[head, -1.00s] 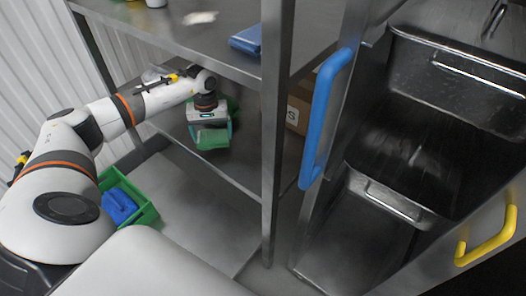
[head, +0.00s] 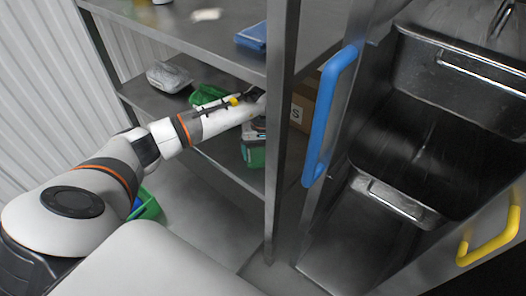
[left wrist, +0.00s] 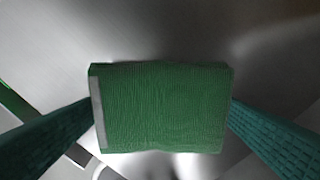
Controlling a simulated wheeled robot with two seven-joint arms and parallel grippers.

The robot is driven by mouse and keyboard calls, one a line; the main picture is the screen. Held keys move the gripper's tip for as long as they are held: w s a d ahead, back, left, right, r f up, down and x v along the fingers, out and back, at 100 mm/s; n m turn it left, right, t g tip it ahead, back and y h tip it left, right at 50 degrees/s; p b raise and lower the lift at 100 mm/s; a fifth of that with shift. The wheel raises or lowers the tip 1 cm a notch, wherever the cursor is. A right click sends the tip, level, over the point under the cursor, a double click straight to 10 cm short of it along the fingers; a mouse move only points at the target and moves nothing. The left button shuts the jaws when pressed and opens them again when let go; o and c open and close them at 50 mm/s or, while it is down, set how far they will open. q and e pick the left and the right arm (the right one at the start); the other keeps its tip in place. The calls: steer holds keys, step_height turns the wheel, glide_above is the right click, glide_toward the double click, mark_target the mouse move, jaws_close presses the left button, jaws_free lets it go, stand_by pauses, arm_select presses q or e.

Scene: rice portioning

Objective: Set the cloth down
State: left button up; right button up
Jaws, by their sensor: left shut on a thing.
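The green cloth (left wrist: 165,108) is a folded block with a pale strip along its left edge in the left wrist view. It lies between the two teal fingers of my left gripper (head: 254,152), which is shut on it. In the head view this gripper reaches over the lower metal shelf (head: 208,150), close behind the front post. The cloth's underside is hidden, so I cannot tell whether it touches a surface. My right gripper is not in view.
A green bin (head: 207,94) and a clear wrapped pack (head: 168,77) stand on the lower shelf. A cardboard box (head: 300,112) is behind the metal post (head: 279,120). A blue folded item (head: 251,37) lies on the upper shelf. Another green crate (head: 150,207) is partly hidden by my arm.

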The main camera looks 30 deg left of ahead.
mark_target(263, 154)
arm_select(q)
steer(key=shift+f, duration=0.3)
steer(key=o, duration=0.6)
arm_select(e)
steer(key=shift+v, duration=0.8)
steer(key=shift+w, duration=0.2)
arm_select(q)
step_height(263, 154, up, 8)
steer(key=shift+f+p, duration=0.1)
steer(key=shift+p, duration=0.4)
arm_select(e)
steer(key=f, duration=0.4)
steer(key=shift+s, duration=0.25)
